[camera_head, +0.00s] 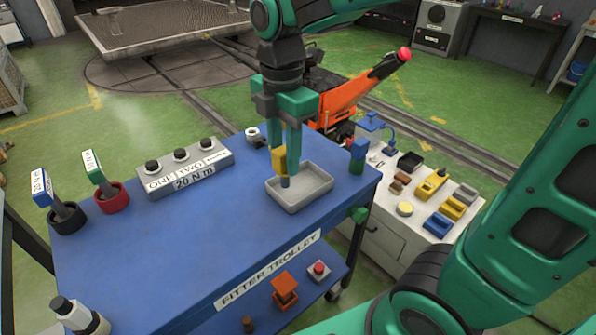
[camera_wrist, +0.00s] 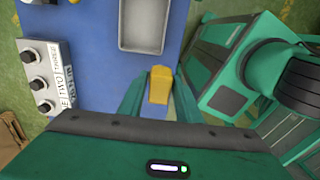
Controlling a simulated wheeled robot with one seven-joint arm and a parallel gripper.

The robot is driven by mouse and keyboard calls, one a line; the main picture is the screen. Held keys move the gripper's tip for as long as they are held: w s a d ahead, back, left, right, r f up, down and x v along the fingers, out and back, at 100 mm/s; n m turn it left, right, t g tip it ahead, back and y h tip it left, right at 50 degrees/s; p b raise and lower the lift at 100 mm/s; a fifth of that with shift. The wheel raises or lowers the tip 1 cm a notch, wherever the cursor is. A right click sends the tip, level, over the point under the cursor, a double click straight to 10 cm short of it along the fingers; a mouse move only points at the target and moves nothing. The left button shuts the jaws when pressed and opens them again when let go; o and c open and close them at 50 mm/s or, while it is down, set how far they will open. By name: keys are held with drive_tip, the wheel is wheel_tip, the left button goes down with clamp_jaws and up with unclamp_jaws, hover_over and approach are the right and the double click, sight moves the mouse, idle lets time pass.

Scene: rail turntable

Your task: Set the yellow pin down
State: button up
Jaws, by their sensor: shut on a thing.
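The yellow pin (camera_head: 278,160) is held upright in my gripper (camera_head: 288,150), with its grey lower end pointing down. In the head view the lower end overlaps the left part of the grey tray (camera_head: 318,202) on the blue trolley top. In the wrist view the yellow pin (camera_wrist: 160,85) sits between the two green fingers of my gripper (camera_wrist: 158,98), and the grey tray (camera_wrist: 122,25) lies above it in the picture. I cannot tell whether the pin touches anything below. The tray looks empty.
The blue trolley (camera_head: 210,245) has a wide clear area at its front. A grey button box (camera_head: 185,168) stands at the back left, near red and black cups (camera_head: 111,197) holding tools. A blue and green block (camera_head: 357,155) stands right of the tray. A white side table (camera_head: 415,215) holds several parts.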

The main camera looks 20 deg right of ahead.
drive_tip(key=shift+w+d+f, duration=1.1)
drive_tip(key=shift+w+f, duration=0.2)
drive_tip(key=shift+f, duration=0.4)
drive_tip(key=shift+w+d+f, duration=1.05)
drive_tip(key=shift+w+f, duration=0.2)
drive_tip(key=shift+f, duration=0.45)
drive_tip(key=shift+w+d+f, duration=1.1)
drive_tip(key=shift+w+f, duration=0.2)
drive_tip(key=shift+f, duration=0.4)
drive_tip(key=o, duration=1.2)
drive_tip(key=shift+f, duration=0.1)
wheel_tip(320, 180, up, 12)
drive_tip(key=s+d+f+m, duration=0.2)
drive_tip(key=s+d+m, duration=0.3)
drive_tip(key=s+m, duration=0.3)
drive_tip(key=s+d+f+m, duration=0.3)
drive_tip(key=s+d+m, duration=0.3)
drive_tip(key=s+m, duration=0.2)
drive_tip(key=s+d+f+m, duration=0.2)
drive_tip(key=s+d+m, duration=0.4)
drive_tip(key=m, duration=0.6)
drive_tip(key=shift+s+d+f, duration=0.15)
drive_tip(key=shift+s, duration=0.45)
drive_tip(key=shift+s+d+f, duration=0.1)
drive_tip(key=shift+s, duration=0.45)
